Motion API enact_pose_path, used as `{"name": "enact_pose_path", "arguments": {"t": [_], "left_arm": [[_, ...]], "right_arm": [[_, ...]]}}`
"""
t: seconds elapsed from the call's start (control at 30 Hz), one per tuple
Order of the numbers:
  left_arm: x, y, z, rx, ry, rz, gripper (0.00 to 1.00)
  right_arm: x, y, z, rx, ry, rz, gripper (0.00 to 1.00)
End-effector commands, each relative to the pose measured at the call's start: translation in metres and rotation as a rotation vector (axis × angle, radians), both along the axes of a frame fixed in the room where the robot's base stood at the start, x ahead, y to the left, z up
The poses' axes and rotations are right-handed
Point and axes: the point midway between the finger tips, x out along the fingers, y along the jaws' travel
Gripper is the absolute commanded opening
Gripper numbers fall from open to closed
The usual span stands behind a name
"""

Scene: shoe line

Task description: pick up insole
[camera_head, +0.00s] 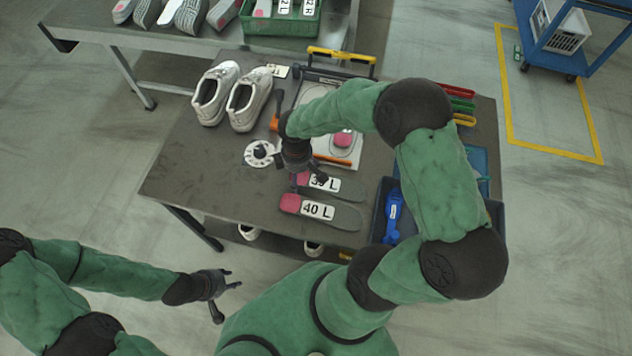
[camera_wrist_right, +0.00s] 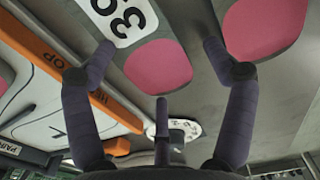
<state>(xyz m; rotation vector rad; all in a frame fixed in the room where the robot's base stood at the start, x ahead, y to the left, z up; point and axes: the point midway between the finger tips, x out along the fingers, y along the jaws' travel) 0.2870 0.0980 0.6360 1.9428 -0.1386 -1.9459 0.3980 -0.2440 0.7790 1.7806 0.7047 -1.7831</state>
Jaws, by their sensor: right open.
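Two grey insoles with pink heels and white labels lie flat on the dark table. The farther insole (camera_head: 346,188) is partly covered by my right gripper (camera_head: 298,174); its label reads 39 in the right wrist view. The nearer insole (camera_head: 340,214) is marked 40 L. In the right wrist view, my right gripper (camera_wrist_right: 160,48) is open, its fingers spread either side of the 39 insole's pink heel (camera_wrist_right: 158,68). The 40 L insole's pink heel (camera_wrist_right: 262,25) is at the right finger. My left gripper (camera_head: 229,298) is open and empty, off the table's front left.
A pair of white shoes (camera_head: 247,98) stands at the back left. A white round disc (camera_head: 259,153) lies left of the gripper. A tray with an orange bar (camera_head: 332,159) lies behind. A dark bin with a blue tool (camera_head: 393,212) is at the right.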

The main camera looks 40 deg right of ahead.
Motion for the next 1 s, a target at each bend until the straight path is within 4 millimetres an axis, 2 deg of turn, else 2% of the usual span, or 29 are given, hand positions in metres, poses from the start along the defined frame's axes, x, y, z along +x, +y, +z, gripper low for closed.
{"name": "enact_pose_path", "arguments": {"t": [0.13, 0.17, 0.3, 0.33, 0.77, 0.87, 1.0], "left_arm": [[0.000, 0.000, 0.001, 0.000, 0.000, 0.000, 0.40], [0.000, 0.000, 0.001, 0.000, 0.000, 0.000, 0.40], [0.000, 0.000, 0.001, 0.000, 0.000, 0.000, 0.40], [0.000, 0.000, 0.001, 0.000, 0.000, 0.000, 0.40], [0.000, 0.000, 0.002, 0.000, 0.000, 0.000, 0.40], [0.000, 0.000, 0.006, 0.000, 0.000, 0.000, 0.40], [0.000, 0.000, 0.016, 0.000, 0.000, 0.000, 0.40]], "right_arm": [[0.000, 0.000, 0.001, 0.000, -0.001, 0.000, 0.85], [0.000, 0.000, 0.001, 0.000, -0.001, 0.000, 0.79], [0.000, 0.000, 0.001, 0.000, -0.001, 0.000, 0.40], [0.000, 0.000, 0.001, 0.000, -0.001, 0.000, 0.34], [-0.001, 0.001, 0.002, 0.001, 0.004, 0.001, 0.34], [-0.001, 0.001, 0.009, 0.001, 0.004, 0.001, 0.34], [0.000, 0.000, 0.026, 0.000, 0.000, 0.001, 0.34]]}}
